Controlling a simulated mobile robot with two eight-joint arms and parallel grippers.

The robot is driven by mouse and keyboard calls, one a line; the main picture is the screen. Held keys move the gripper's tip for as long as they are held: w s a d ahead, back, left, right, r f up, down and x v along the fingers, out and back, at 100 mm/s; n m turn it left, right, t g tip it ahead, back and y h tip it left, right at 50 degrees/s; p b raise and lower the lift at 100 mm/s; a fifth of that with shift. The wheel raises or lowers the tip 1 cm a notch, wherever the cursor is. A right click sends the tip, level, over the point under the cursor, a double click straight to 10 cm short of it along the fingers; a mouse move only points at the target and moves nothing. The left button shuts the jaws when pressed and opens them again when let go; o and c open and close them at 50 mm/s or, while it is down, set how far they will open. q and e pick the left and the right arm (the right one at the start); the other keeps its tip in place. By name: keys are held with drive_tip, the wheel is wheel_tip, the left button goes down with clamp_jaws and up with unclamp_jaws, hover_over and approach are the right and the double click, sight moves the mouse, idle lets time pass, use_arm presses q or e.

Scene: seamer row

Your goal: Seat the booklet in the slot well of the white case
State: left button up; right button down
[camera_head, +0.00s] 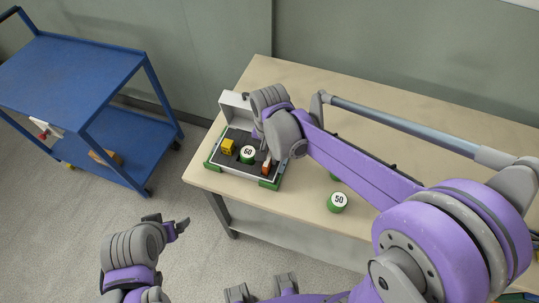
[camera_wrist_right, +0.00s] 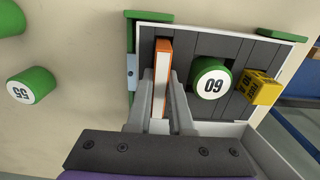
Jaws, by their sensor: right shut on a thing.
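The white case (camera_head: 226,168) stands open at the left end of the table, its lid raised at the back. Its dark insert (camera_wrist_right: 218,103) holds a green cylinder marked 60 (camera_head: 248,154) and a yellow block (camera_head: 228,147). The booklet, orange with a white edge (camera_wrist_right: 162,66), stands upright between the fingers of my right gripper (camera_wrist_right: 162,98), shut on it at the case's right end. It also shows in the head view (camera_head: 265,168). Its lower edge is hidden, so I cannot tell how deep it sits. My left gripper (camera_head: 180,229) is off the table, away from the case; its jaw state is unclear.
Green blocks (camera_head: 269,184) sit at the case's corners. A blue cart (camera_head: 70,70) stands at left across open floor.

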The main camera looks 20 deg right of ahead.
sight(269, 155)
drive_tip(key=shift+f, duration=0.15)
drive_tip(key=c, duration=0.8)
unclamp_jaws()
drive_tip(key=shift+r, duration=0.3)
wheel_tip(269, 155, up, 11)
drive_tip(key=p, duration=0.1)
drive_tip(key=s+d+f+n+t, duration=0.2)
drive_tip(key=s, duration=0.2)
drive_tip(key=s+d+f+n+t, duration=0.1)
drive_tip(key=s+d+f+n, duration=0.1)
drive_tip(key=s, duration=0.3)
drive_tip(key=s+d+f+n+t, duration=0.2)
drive_tip(key=s+f, duration=0.1)
drive_tip(key=s, duration=0.1)
drive_tip(key=shift+s+d+f+n+t, duration=0.2)
drive_tip(key=shift+d+f+n+t, duration=0.1)
drive_tip(key=shift+f+n, duration=0.1)
